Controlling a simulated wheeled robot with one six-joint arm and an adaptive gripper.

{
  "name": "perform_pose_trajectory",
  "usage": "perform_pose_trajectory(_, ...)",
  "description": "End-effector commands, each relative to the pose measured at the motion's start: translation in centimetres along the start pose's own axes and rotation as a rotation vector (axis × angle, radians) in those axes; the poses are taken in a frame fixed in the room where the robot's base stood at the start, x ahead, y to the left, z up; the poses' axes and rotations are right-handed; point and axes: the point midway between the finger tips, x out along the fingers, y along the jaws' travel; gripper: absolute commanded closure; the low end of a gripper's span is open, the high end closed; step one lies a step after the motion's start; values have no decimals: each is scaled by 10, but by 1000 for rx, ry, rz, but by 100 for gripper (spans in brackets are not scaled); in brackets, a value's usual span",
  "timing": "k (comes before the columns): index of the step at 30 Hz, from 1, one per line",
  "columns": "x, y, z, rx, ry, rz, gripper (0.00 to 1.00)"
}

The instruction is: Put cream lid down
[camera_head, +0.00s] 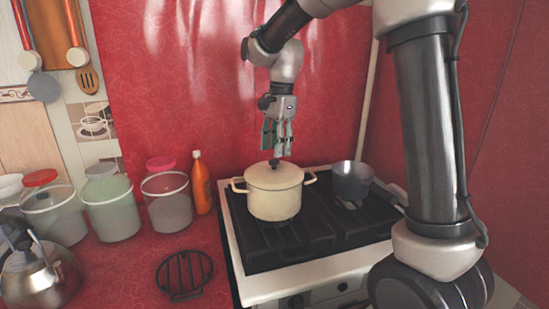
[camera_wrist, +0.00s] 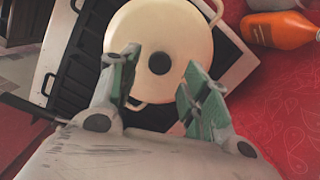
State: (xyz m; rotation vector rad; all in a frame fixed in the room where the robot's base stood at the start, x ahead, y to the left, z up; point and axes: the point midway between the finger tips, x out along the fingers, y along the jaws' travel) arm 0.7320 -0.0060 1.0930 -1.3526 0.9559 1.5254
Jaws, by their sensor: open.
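The cream lid (camera_head: 273,177) sits on a cream pot (camera_head: 274,203) with two side handles, on the left part of the black stove grate. A dark round knob stands in the lid's middle. In the wrist view the cream lid (camera_wrist: 185,38) is seen from above with its knob ahead of the fingers. My gripper (camera_head: 277,152) is above the lid, pointing down, fingers apart. In the wrist view my gripper (camera_wrist: 158,93) is open with green-padded fingers and nothing between them.
A dark saucepan (camera_head: 352,180) stands on the stove's right side. An orange bottle (camera_head: 201,185) and several lidded canisters (camera_head: 112,210) stand to the left. A black round trivet (camera_head: 184,274) and a kettle (camera_head: 36,272) are in front, on the red counter.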

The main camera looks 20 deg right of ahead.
Motion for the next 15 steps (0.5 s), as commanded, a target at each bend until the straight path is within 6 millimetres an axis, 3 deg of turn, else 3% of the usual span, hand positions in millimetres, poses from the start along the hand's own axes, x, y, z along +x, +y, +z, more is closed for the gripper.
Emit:
perform_pose_trajectory(7,-54,-1,0,0,0,-4,53)
perform_pose_trajectory(15,-77,0,0,0,0,0,53)
